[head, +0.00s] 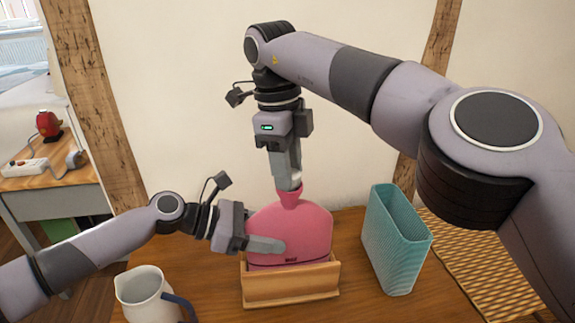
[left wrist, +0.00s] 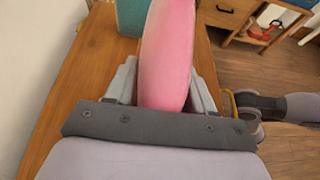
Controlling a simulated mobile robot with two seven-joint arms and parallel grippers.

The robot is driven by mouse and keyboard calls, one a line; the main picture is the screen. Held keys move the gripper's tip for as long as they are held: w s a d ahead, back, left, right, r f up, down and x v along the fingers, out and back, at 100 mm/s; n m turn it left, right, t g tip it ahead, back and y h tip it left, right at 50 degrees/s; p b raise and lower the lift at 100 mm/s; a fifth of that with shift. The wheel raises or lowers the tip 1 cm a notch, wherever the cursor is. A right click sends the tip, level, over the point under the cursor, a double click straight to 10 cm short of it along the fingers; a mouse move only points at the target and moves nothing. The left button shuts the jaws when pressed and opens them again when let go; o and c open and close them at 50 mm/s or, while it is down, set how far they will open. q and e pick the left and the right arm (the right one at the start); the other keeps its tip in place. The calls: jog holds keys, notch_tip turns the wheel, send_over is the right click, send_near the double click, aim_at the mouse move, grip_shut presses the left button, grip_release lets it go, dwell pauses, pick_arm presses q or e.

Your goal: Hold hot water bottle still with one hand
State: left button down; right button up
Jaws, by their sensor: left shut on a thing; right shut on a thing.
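The pink hot water bottle (head: 308,222) stands upright in a wooden holder (head: 290,285) on the table. My left gripper (head: 268,245) comes in from the left and is shut on the bottle's body. In the left wrist view the pink bottle (left wrist: 168,55) sits between the two fingers (left wrist: 160,90). My right gripper (head: 289,186) points down from above and is shut at the top of the bottle's neck. What its fingers hold there, likely a stopper or the neck end, is mostly hidden by them.
A white jug (head: 145,295) with a blue handle stands at the front left of the table. A teal ribbed bin (head: 393,243) stands to the right of the bottle. A woven mat (head: 475,265) lies at the far right. A wall is close behind.

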jog(key=shift+w, duration=0.1)
jog(key=o, duration=1.3)
jog(key=n, duration=0.1)
jog(key=r+n, duration=0.1)
jog(key=n, duration=0.1)
jog(key=r+n, duration=0.1)
jog(key=shift+s+d+n, duration=0.1)
jog(key=shift+s+n, duration=0.1)
jog(key=shift+n, duration=0.1)
notch_tip(320, 180, up, 9)
jog(key=s+n+t+y, duration=0.1)
jog(key=s+n+t, duration=0.1)
jog(key=n, duration=1.5)
jog(key=shift+r, duration=0.2)
jog(key=shift+s+d, duration=0.1)
jog(key=f, duration=0.4)
jog(key=w+f, duration=0.1)
jog(key=f, duration=0.3)
jog(key=w+f, duration=0.1)
jog(key=f, duration=0.3)
jog(key=shift+s, duration=0.1)
